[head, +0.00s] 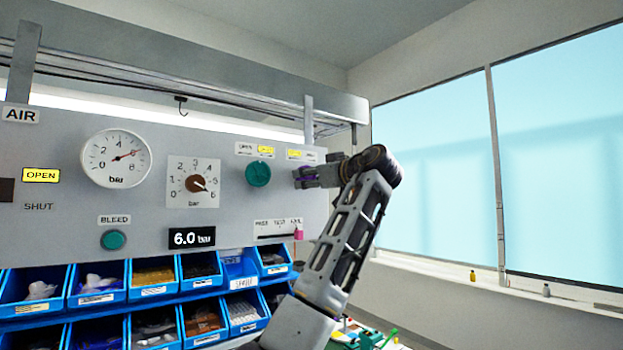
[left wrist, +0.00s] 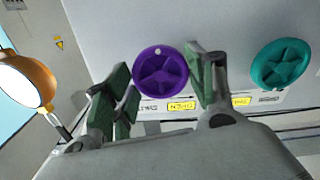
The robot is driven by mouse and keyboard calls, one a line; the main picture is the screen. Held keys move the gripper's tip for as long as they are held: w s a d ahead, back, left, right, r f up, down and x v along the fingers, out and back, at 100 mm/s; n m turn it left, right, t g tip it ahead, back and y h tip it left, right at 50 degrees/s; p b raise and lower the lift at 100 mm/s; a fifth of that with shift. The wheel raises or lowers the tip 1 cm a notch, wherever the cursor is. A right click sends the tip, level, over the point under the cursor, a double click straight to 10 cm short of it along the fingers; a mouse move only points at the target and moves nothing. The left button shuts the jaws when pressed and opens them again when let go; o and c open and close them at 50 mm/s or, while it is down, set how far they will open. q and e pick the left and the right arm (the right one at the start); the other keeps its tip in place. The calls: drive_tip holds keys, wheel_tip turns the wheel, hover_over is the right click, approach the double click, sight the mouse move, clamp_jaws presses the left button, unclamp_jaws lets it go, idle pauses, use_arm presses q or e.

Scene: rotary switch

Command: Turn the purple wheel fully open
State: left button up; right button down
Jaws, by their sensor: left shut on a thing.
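The purple wheel (left wrist: 160,72) shows in the left wrist view between the two fingers of my left gripper (left wrist: 165,80), with a white dot near its upper rim there. The gripper is shut on the wheel, and the fingers stand at opposite sides of it. In the head view my left gripper (head: 298,177) reaches the panel from the right and hides most or all of the purple wheel. A yellow OPEN label (left wrist: 181,105) and a grey label lie beside the wheel; they appear upside down in the wrist view. My right gripper is not in view.
A teal wheel (head: 258,173) sits left of the gripper on the grey panel (head: 235,220). A dial gauge (head: 116,158), a rotary knob (head: 195,183), a 6.0 bar display (head: 191,238) and a green button (head: 113,240) are further left. Blue bins (head: 100,297) stand below.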

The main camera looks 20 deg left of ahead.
use_arm(q)
drive_tip(key=shift+w+f, duration=0.1)
drive_tip(key=shift+f, duration=0.2)
drive_tip(key=o, duration=1)
drive_tip(key=shift+r, duration=0.1)
drive_tip(key=shift+r, duration=0.1)
drive_tip(key=shift+v, duration=6.1)
